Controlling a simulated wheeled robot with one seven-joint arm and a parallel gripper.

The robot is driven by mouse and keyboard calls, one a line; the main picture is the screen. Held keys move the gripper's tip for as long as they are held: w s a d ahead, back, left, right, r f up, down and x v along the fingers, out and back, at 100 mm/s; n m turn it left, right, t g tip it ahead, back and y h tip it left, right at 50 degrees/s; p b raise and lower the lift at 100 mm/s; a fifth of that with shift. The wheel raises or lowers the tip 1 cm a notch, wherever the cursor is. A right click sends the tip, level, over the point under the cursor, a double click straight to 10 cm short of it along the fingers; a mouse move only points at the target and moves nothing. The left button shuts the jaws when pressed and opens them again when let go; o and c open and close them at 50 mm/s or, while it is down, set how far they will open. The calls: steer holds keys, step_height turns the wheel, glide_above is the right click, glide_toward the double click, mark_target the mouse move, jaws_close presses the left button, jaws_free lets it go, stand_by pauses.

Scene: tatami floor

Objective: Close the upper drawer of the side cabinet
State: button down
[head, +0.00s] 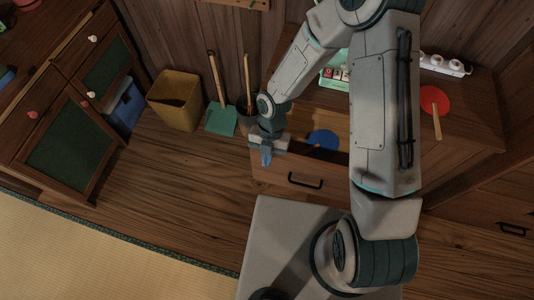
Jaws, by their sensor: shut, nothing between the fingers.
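The side cabinet (465,113) stands at the right against the wooden wall, partly hidden behind my arm. Its upper drawer (280,176) is pulled out toward me, with a black handle (305,182) on its front. My arm hides the drawer's right part.
A red paddle (434,99) and a white power strip (445,65) lie on the cabinet top. Wooden floor (180,190) is clear at the front left.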

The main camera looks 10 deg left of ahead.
steer(key=shift+w+d, duration=0.2)
steer(key=shift+w, duration=0.95)
